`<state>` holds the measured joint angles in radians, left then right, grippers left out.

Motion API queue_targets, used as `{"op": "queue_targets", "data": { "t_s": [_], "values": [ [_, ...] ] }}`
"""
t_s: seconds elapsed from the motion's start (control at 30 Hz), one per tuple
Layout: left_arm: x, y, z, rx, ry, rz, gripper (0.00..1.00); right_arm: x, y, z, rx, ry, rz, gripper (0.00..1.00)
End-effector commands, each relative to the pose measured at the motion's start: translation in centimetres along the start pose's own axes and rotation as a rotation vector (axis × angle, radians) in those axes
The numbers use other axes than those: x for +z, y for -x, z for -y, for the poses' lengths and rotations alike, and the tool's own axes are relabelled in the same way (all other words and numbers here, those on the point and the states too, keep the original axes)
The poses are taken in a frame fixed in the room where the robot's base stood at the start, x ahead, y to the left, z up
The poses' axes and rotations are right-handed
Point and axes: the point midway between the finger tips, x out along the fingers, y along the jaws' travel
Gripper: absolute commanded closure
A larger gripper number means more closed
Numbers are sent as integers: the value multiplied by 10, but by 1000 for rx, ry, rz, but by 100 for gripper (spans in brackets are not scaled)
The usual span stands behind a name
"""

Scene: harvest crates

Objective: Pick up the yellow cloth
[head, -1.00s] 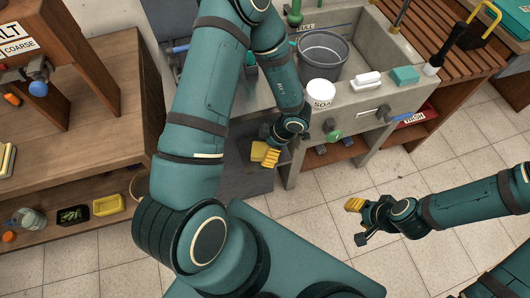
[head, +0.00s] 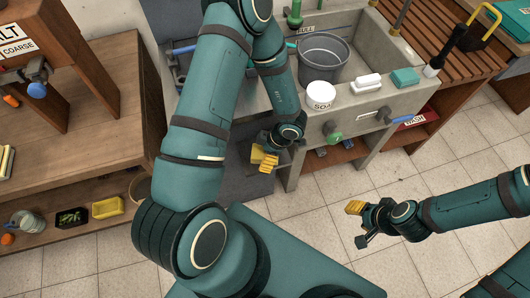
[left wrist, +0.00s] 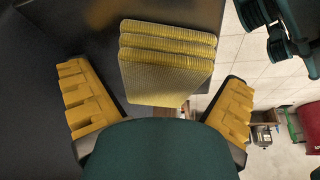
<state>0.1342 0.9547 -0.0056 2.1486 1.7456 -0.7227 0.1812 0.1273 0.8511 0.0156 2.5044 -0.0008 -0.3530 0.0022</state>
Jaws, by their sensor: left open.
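The yellow cloth (left wrist: 168,60) is a folded, ribbed stack in the left wrist view. It lies between the two spread yellow-padded fingers of my left gripper (left wrist: 156,82), with a gap on each side. In the head view the cloth (head: 257,153) shows as a small yellow patch beside my left gripper (head: 268,160), in front of the sink's left side and partly hidden. My left gripper is open. My right gripper (head: 358,222) is at the lower right over the tiled floor, away from the cloth; its opening is unclear.
The stone sink (head: 345,118) holds a grey bucket (head: 322,58). A white soap tub (head: 320,95), a white brush and a teal block stand on its front rim. A wooden bench (head: 70,150) with a yellow tray (head: 107,207) stands at left.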

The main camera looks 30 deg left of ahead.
Motion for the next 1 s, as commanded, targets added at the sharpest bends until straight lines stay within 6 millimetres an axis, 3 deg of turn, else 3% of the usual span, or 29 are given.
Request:
{"op": "queue_targets", "data": {
  "t_s": [0.17,0.27,0.37,0.4,0.53,0.57,1.0],
  "values": [
    [0,0,0,0,0,0,0,0,0,0,0,0,0,53],
    [0,0,0,0,0,0,28,0,0,0,0,0,0,53],
    [0,0,0,0,0,0,63,0,0,0,0,0,0,53],
    [0,0,0,0,0,0,67,0,0,0,0,0,0,53],
    [0,0,0,0,0,0,67,0,0,0,0,0,0,53],
    [0,0,0,0,0,0,73,0,0,0,0,0,0,53],
    [-3,9,1,1,0,1,73,0,-1,0,0,0,1,53]
  ]
}}
